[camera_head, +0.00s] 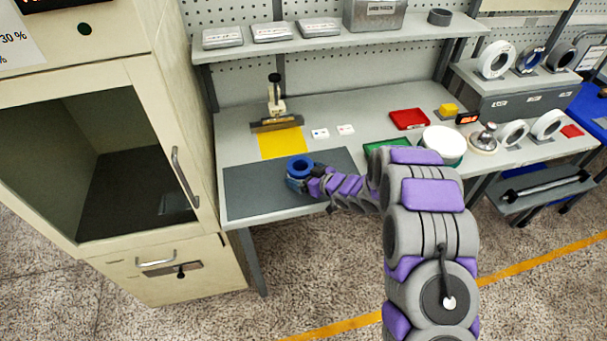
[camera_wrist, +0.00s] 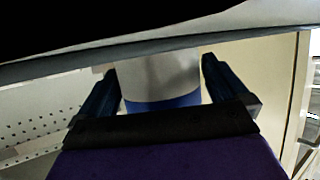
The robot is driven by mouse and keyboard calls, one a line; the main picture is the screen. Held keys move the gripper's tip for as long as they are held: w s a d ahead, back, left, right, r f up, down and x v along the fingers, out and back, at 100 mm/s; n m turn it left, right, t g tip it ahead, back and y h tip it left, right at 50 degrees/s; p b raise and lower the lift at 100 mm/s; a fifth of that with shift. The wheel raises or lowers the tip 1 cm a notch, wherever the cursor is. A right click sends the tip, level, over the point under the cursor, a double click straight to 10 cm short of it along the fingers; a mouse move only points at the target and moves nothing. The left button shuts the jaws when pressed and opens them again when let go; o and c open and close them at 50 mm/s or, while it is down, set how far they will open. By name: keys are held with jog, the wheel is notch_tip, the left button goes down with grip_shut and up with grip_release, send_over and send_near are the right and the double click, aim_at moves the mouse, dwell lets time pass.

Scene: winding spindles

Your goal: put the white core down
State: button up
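The white core (camera_wrist: 160,75) shows in the wrist view as a pale, rounded body with a blue band along its lower picture edge. It sits between the two dark fingers of my gripper (camera_wrist: 162,88), and both appear to touch its sides. In the head view my gripper (camera_head: 309,180) is at the end of my purple and grey arm, over the dark grey mat (camera_head: 250,190). A blue ring (camera_head: 300,166) with a dark hole shows there, and it appears to be the top of the held core. I cannot tell whether its underside touches the mat.
A yellow sheet (camera_head: 282,143) and a press-like tool (camera_head: 276,110) are behind the mat. A red tray (camera_head: 408,119), a green tray (camera_head: 386,145) and a white roll (camera_head: 446,142) stand to the right. A cream cabinet (camera_head: 150,110) borders the bench. The mat's left part is clear.

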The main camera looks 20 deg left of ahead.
jog(key=shift+w+d+r, duration=0.1)
jog(key=shift+d+r, duration=0.05)
jog(key=shift+d, duration=0.15)
jog(key=p+v, duration=0.2)
jog(key=v, duration=0.8)
jog(key=shift+s+d+r+p, duration=0.2)
jog(key=shift+d+p, duration=0.1)
jog(key=shift+p, duration=0.05)
jog(key=shift+s+d+r, duration=0.1)
jog(key=shift+s+d, duration=0.2)
jog(key=shift+d, duration=0.15)
